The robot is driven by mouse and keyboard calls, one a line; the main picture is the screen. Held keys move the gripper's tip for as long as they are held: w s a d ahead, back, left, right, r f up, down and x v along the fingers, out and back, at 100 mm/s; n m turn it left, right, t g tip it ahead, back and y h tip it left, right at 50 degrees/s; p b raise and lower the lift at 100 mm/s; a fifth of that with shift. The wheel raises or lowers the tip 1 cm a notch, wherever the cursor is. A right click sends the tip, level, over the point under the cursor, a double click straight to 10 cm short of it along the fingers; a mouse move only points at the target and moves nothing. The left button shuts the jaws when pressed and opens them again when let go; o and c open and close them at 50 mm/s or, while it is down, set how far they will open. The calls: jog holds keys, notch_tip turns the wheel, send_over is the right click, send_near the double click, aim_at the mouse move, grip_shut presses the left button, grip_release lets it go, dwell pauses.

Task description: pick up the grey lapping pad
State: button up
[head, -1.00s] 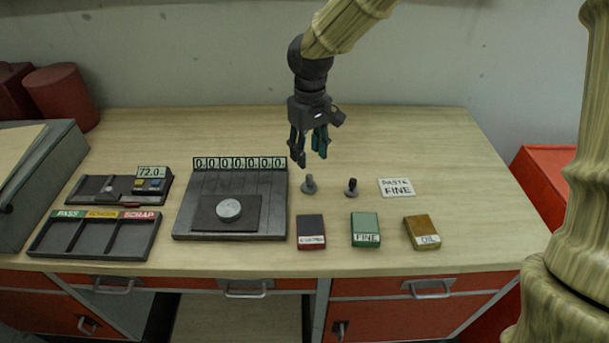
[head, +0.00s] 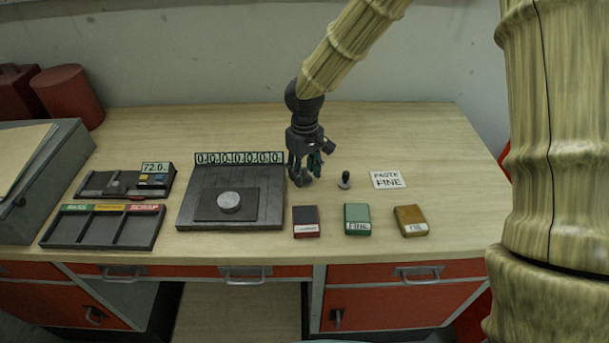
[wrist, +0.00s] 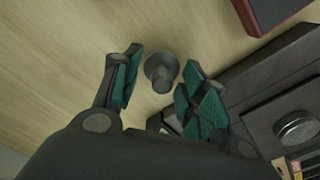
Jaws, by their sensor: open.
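The grey lapping pad (wrist: 161,68) is a small grey piece with a round flat base and a stubby knob handle. In the wrist view it lies between the tips of my open gripper (wrist: 162,58), with bare gaps on both sides. In the head view my gripper (head: 305,174) points down over the pad and mostly hides it. The jaws are empty. I cannot tell the exact height of the fingertips above the bench. A similar, darker pad (head: 345,180) stands just to the right.
The grey platform with a metal disc (head: 230,203) and counter display (head: 238,158) stands close on the left. Red (head: 306,221), green (head: 357,220) and ochre (head: 410,221) blocks lie in front. A label card (head: 387,180) lies right. The bench (head: 430,140) behind is clear.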

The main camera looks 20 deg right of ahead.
aim_at(304, 169)
jog(key=shift+f, duration=0.1)
jog(key=shift+s+r, duration=0.2)
jog(key=shift+s, duration=0.1)
jog(key=shift+w+f, duration=0.1)
jog(key=shift+w, duration=0.05)
grip_shut()
jog(key=shift+r+b, duration=0.45)
jog(key=shift+r, duration=0.4)
jog(key=shift+r+b, duration=0.45)
jog(key=shift+r, duration=0.5)
jog(key=s+a+b, duration=0.1)
jog(key=s+a, duration=0.1)
jog(key=s, duration=0.2)
jog(key=s+a+r+b, duration=0.1)
jog(key=s+a, duration=0.2)
jog(key=s, duration=0.2)
jog(key=s+a+b, duration=0.2)
jog(key=s, duration=0.3)
jog(key=shift+a+r, duration=0.25)
jog(key=shift+a, duration=0.15)
jog(key=c, duration=0.9)
grip_release()
